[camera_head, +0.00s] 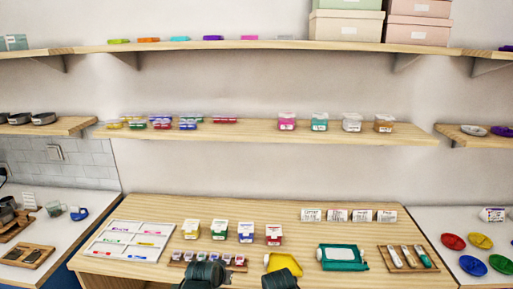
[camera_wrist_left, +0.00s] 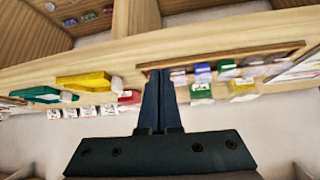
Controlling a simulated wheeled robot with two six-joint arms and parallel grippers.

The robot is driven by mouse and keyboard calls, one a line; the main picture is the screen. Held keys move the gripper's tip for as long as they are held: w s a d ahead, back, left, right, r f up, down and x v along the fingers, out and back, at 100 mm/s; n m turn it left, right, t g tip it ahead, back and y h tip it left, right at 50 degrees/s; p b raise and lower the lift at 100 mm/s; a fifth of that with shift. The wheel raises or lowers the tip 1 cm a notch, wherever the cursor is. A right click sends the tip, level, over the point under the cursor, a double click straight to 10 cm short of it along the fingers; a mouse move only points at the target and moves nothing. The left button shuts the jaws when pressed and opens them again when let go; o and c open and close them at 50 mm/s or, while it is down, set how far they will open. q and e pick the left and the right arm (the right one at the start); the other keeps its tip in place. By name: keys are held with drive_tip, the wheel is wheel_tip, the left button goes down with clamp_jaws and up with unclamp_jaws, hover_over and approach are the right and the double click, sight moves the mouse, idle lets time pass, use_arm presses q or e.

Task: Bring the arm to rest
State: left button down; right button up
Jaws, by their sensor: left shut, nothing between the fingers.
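My left gripper (camera_wrist_left: 160,100) shows in the left wrist view with its two dark fingers pressed together and nothing between them. Its fingertips point toward the front edge of the wooden bench (camera_head: 150,208), near a wooden rack of small items; I cannot tell whether they touch. In the head view only dark parts of my arms show at the bottom edge, in front of the bench. My right gripper cannot be made out in either view.
Several lidded jars (camera_head: 219,230) stand mid-bench. Label cards (camera_head: 337,215) stand behind. Shelves (camera_head: 270,130) hang above.

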use_arm(q)
drive_tip(key=s+d+f+m+g+y, duration=0.1)
drive_tip(key=s+g, duration=0.3)
drive_tip(key=s, duration=0.4)
drive_tip(key=s+d+f+g+y, duration=0.2)
drive_tip(key=s+d+f+g, duration=0.2)
drive_tip(key=s, duration=0.4)
drive_tip(key=shift+s+d+m, duration=0.15)
drive_tip(key=shift+s+m, duration=0.25)
drive_tip(key=shift+f, duration=0.1)
